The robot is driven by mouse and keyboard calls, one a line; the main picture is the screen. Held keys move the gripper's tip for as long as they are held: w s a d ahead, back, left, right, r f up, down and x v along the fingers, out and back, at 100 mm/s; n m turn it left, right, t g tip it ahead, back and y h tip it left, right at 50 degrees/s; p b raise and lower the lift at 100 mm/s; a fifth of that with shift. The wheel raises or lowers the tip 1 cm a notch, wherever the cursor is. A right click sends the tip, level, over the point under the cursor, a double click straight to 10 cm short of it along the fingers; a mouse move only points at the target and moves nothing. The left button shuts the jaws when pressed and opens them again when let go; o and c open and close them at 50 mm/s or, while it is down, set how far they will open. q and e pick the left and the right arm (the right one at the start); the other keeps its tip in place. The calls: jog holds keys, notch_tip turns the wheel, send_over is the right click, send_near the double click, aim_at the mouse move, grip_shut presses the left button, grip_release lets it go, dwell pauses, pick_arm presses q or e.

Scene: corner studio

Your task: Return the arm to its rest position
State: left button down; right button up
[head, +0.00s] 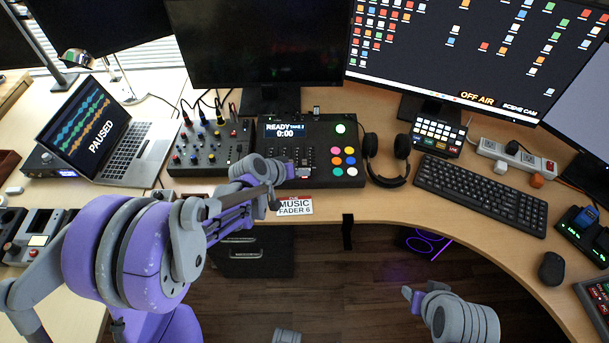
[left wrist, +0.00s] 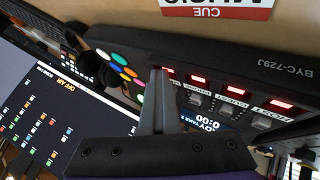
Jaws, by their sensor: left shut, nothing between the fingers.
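My left arm reaches in from the left. Its gripper (head: 303,173) is at the front of the black console (head: 325,135), over the fader area. In the left wrist view the gripper (left wrist: 158,75) is shut and empty, its fingers together close to the row of red-lit keys and faders. I cannot tell if the tips touch the console. My right gripper (head: 412,297) is low at the right, in front of the desk and over the floor gap; its fingers are too small to judge.
A "CUE MUSIC FADER 6" card (head: 295,206) lies at the desk edge. A knob mixer (head: 212,145) and laptop (head: 125,145) stand left. Headphones (head: 387,160), a keyboard (head: 480,193) and a mouse (head: 551,268) are right. The floor space before the curved desk is open.

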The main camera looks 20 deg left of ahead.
pick_arm(q)
jog(key=shift+s+d+f, duration=0.1)
jog(key=shift+s+f, duration=0.1)
jog(key=shift+w+r+p, duration=0.3)
jog(key=shift+r+p, duration=0.15)
jog(key=shift+r, duration=0.1)
pick_arm(e)
jog(key=shift+w+r, duration=0.25)
jog(key=shift+r, duration=0.15)
pick_arm(q)
jog(key=shift+r, duration=0.1)
notch_tip(320, 180, up, 6)
jog(key=p, duration=0.3)
jog(key=shift+p, duration=0.4)
pick_arm(e)
jog(key=r, duration=0.2)
jog(key=w+r, duration=0.1)
jog(key=r, duration=0.1)
jog(key=shift+r, duration=0.2)
grip_shut()
